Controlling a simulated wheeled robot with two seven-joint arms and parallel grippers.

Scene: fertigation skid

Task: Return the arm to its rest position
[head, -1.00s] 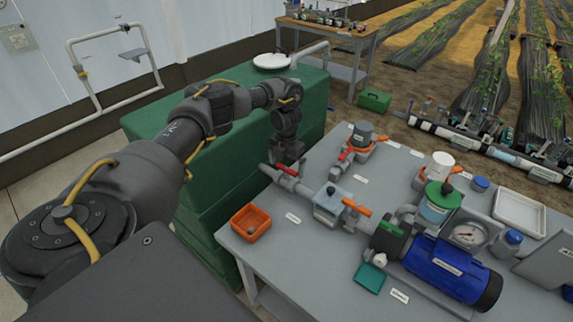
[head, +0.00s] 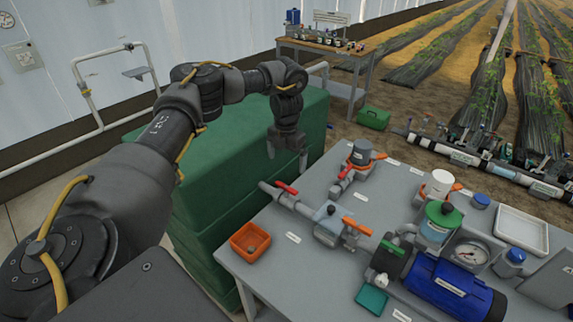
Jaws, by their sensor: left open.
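My left arm comes in from the left and reaches over the green tank. My left gripper (head: 287,155) points down with its fingers apart and nothing between them. It hangs in front of the green tank (head: 240,175), above and behind the pipe end with the red-handled valve (head: 286,188). In the picture a small gap shows between the fingertips and the pipe. My right gripper is out of the picture.
The grey skid table (head: 285,265) carries an orange tray (head: 250,242), a blue pump (head: 447,288), a gauge (head: 470,252) and a white tray (head: 522,230). A workbench (head: 330,50) stands behind. A white pipe rail (head: 110,85) runs along the left wall.

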